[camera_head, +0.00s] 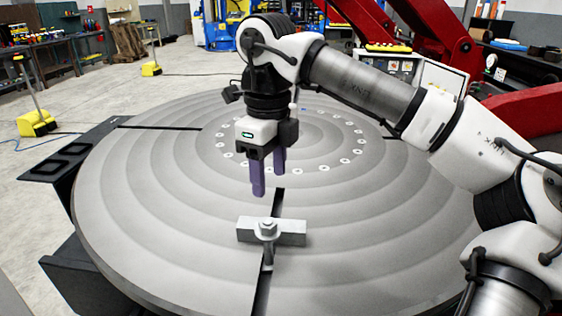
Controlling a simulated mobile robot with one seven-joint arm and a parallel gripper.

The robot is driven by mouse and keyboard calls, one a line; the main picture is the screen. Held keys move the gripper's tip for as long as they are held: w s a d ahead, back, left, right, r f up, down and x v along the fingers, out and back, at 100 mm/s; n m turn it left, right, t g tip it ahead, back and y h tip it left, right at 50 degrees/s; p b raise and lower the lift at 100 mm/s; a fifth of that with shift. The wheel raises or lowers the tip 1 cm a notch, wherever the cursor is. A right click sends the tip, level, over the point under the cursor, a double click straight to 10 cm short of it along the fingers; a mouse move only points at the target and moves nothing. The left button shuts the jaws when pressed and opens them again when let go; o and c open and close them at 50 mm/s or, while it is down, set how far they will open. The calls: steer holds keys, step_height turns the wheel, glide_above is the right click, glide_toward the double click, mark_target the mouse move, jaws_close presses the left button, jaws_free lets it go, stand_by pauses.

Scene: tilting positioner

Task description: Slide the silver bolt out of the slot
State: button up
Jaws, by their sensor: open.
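The slot runs from near the table's middle, under the bar, to the near rim. My gripper (268,180) points down, with its two purple fingers apart and nothing between them. It hangs above the table, farther back than the bolt, and touches neither the bolt nor the bar. The bolt's lower end in the slot cannot be made out clearly.
A ring of small holes (220,145) surrounds the table's centre. Other dark slots (160,127) cut the table top. A red machine frame (530,105) and a control panel (392,66) stand behind at the right. The table top around the bar is clear.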

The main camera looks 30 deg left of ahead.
mark_target(271, 222)
step_height(271, 222, down, 14)
steer(key=shift+r+p, duration=0.2)
steer(key=shift+p, duration=0.65)
steer(key=c, duration=1.1)
steer(key=shift+o, duration=0.2)
steer(key=shift+r, duration=0.2)
steer(key=s+d+b, duration=0.2)
steer(key=s+d, duration=0.1)
steer(key=s, duration=0.4)
steer(key=shift+s+d, duration=0.15)
steer(key=shift+d, duration=0.1)
steer(key=shift+s, duration=0.1)
stand_by(0.7)
steer(key=s+d+b, duration=0.1)
steer(key=s+d, duration=0.2)
steer(key=s, duration=0.4)
steer(key=shift+d+b, duration=0.25)
steer(key=shift+b, duration=0.05)
stand_by(0.6)
